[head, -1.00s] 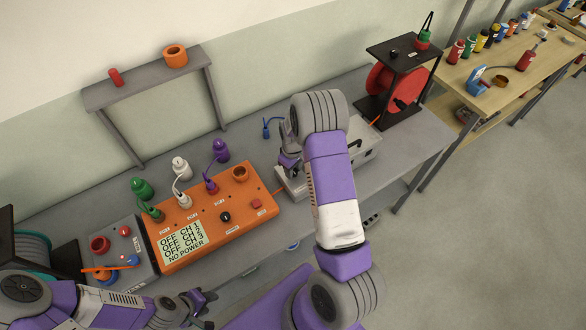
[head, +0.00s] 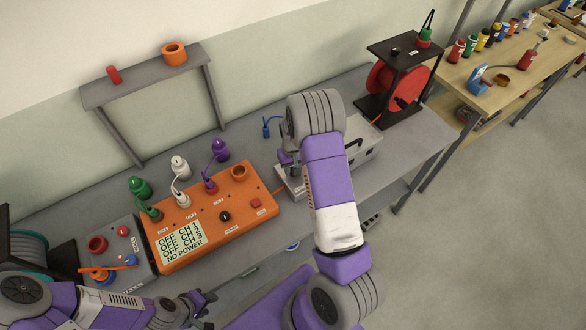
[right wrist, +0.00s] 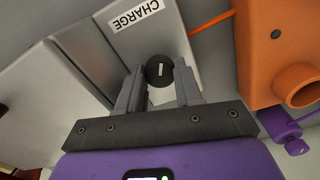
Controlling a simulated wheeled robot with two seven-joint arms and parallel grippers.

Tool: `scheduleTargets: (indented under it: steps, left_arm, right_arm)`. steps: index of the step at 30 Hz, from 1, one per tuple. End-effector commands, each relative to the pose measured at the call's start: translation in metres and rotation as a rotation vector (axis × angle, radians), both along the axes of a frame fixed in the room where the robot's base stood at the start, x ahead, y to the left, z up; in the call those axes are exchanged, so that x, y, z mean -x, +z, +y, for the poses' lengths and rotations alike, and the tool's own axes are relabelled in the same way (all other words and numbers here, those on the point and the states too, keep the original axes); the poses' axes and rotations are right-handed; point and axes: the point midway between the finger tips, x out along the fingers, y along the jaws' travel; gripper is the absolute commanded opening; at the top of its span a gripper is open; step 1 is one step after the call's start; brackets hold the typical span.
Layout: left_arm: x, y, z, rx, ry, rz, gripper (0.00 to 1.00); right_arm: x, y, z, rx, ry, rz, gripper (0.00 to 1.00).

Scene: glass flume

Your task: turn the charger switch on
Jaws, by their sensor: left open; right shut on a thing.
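The charger is a light grey box (head: 363,146) on the bench in the head view, partly hidden behind my right arm. In the right wrist view its CHARGE label (right wrist: 133,13) sits above a small round black switch knob (right wrist: 160,71) with a white pointer line. My right gripper (right wrist: 160,84) has its fingers on both sides of the knob and is shut on it. In the head view the knob is hidden, and my right gripper (head: 288,157) is at the charger's left part. My left gripper (head: 203,298) is open and empty, low at the bench's front edge.
An orange box (head: 215,217) left of the charger has a display reading NO POWER, with green, white and purple plugs behind it. A red reel in a black stand (head: 401,80) is at right. A grey shelf (head: 140,78) stands behind.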

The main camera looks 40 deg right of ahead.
Motion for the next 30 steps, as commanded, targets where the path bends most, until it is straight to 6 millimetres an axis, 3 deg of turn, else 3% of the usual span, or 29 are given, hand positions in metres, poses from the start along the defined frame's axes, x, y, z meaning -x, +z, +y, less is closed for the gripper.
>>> scheduleTargets:
  steps: [30]
  left_arm:
    - [-0.0001, 0.0064, 0.0000, 0.000, 0.000, 0.000, 0.43]
  right_arm:
    - [-0.0009, 0.0019, -0.0003, 0.002, -0.913, -0.002, 0.04]
